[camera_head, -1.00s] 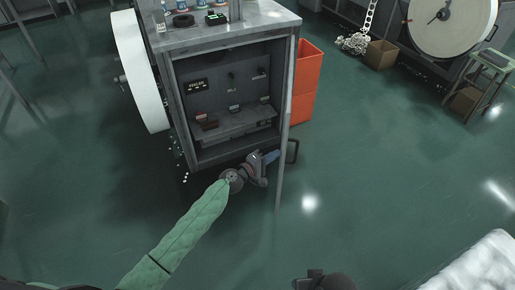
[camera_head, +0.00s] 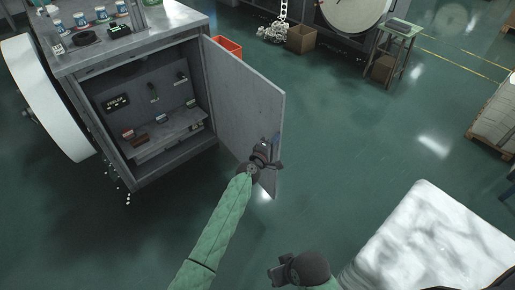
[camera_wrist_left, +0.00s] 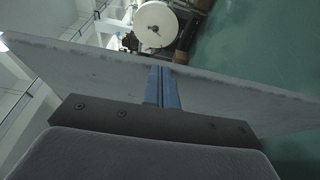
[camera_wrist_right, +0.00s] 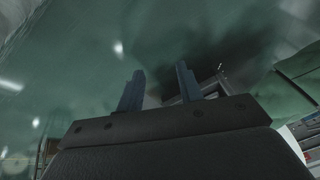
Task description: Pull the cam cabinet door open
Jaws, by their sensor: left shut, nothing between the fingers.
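The cam cabinet (camera_head: 150,185) is a grey metal box at the left in the head view. Its door (camera_head: 245,95) stands wide open, swung out on the cabinet's right side with its inner face showing. My left gripper (camera_head: 272,146) is shut and empty at the inner face, near the door's free edge. In the left wrist view its blue fingers (camera_wrist_left: 162,85) are together in front of the grey door panel (camera_wrist_left: 95,75); I cannot tell whether they touch it. My right gripper (camera_head: 273,275) is low in the head view, away from the door. Its fingers (camera_wrist_right: 159,88) are apart with nothing between them.
Inside the cabinet are a shelf (camera_head: 165,140) and small labelled parts. An orange bin (camera_head: 228,46) is behind the door. A white-topped block (camera_head: 425,240) stands at lower right. The green floor between is clear.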

